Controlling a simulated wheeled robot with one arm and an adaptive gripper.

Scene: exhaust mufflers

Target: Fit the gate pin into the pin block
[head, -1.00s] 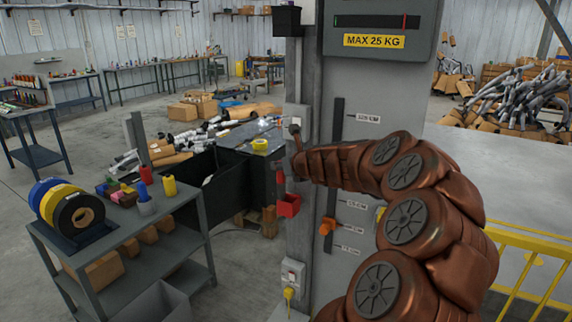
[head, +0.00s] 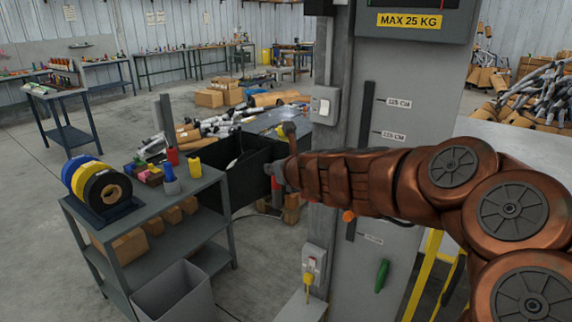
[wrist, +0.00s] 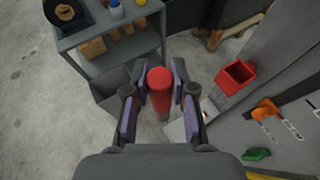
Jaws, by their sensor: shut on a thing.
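My gripper (wrist: 160,75) is shut on a red cylinder, which I take to be the gate pin (wrist: 160,84). The pin stands between the two finger pads in the wrist view, with a greyish part showing below its red top. In the head view a little of the red (head: 276,184) shows at the end of my copper-coloured arm, left of the grey column. The gripper's fingers are mostly hidden there. I cannot identify the pin block for sure. A small grey box (head: 314,259) with a red part and a yellow piece below it is low on the column.
A red bin (wrist: 236,76) is right of the gripper in the wrist view. An orange lever (wrist: 265,110) and green lever (wrist: 256,154) are on the panel. A grey cart (head: 150,220) with tape rolls stands left.

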